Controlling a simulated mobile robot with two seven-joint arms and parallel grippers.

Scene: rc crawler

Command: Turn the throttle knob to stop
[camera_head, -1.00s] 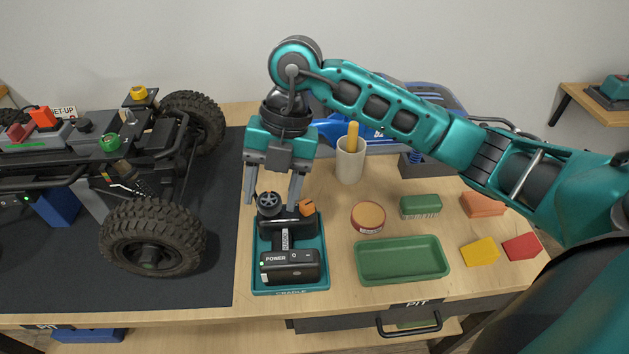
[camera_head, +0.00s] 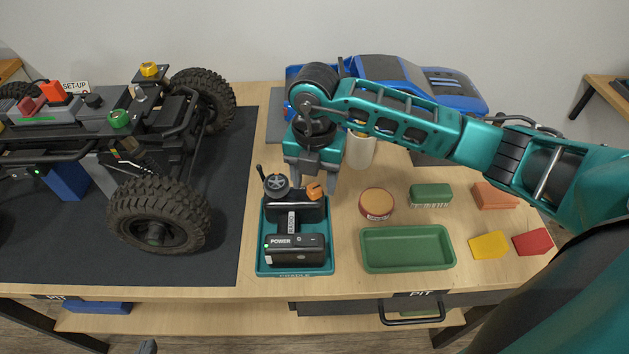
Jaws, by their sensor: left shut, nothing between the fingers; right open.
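A black hand controller (camera_head: 297,245) sits in a teal cradle tray (camera_head: 265,270). On its top are a grey spoked wheel (camera_head: 276,185) and an orange knob (camera_head: 315,191), which looks like the throttle knob; any dial marks are too small to read. My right gripper (camera_head: 315,180) points down, open, just behind the controller, with its fingers about the orange knob. I cannot tell whether they touch it. One finger shows right of the knob; the other is partly hidden. Only a dark tip of my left gripper (camera_head: 148,346) shows at the bottom edge, shut and empty.
A crawler chassis (camera_head: 157,215) with large tyres stands on the dark mat at left. A green tray (camera_head: 407,250), a round tin (camera_head: 376,203), a green brush (camera_head: 430,195) and coloured blocks lie to the right. A cup (camera_head: 360,152) and blue body shell (camera_head: 440,92) stand behind.

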